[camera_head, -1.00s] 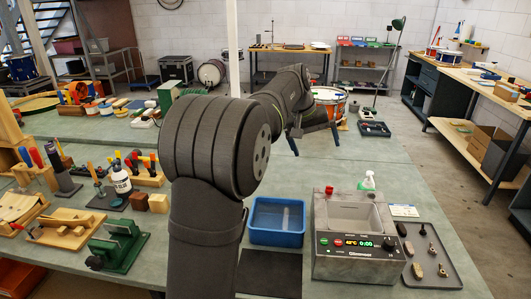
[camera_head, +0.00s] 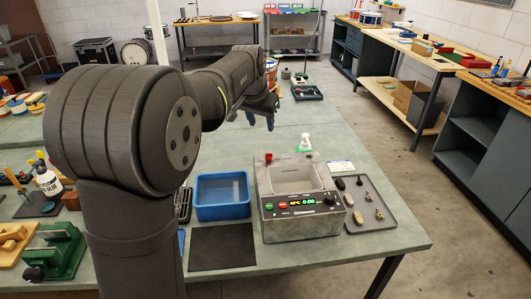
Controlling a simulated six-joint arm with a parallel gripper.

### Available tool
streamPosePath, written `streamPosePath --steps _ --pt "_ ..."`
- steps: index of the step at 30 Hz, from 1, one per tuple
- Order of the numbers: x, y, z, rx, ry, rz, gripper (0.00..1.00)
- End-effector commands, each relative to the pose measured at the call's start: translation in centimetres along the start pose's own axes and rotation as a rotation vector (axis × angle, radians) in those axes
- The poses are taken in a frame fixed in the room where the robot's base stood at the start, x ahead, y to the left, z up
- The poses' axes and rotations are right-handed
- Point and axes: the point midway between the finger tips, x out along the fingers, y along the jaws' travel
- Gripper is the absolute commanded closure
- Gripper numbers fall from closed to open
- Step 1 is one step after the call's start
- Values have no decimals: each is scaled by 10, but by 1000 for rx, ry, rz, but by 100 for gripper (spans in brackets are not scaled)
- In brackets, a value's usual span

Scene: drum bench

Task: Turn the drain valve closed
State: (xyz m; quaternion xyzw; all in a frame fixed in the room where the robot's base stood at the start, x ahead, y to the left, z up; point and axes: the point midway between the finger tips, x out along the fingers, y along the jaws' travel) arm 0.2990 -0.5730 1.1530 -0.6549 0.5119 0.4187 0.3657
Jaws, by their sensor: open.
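The grey metal cleaner tank (camera_head: 292,222) stands on the bench right of centre, its basin open on top. Its front panel has a lit display, red and green buttons and a black knob (camera_head: 330,199). A small red part (camera_head: 268,157) sits at its back left corner. It may be the drain valve handle, but it is too small to tell its position. My gripper (camera_head: 261,121) is beyond the tank, above the bench's far part, pointing down. It is open, apart from the tank, with nothing seen between its fingers.
A blue tray (camera_head: 221,196) and a dark mat (camera_head: 222,247) lie left of the tank. A grey tray (camera_head: 383,228) with several small parts is on its right. A spray bottle (camera_head: 305,142) stands behind it. Bench is clear at the front right.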

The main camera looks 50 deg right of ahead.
Motion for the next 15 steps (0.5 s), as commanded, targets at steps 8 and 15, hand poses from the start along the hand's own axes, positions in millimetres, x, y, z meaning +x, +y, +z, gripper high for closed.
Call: streamPosePath --steps 8,15 --pt "36 1 1 17 -2 -5 56" --pt "89 0 1 15 -3 -4 56"
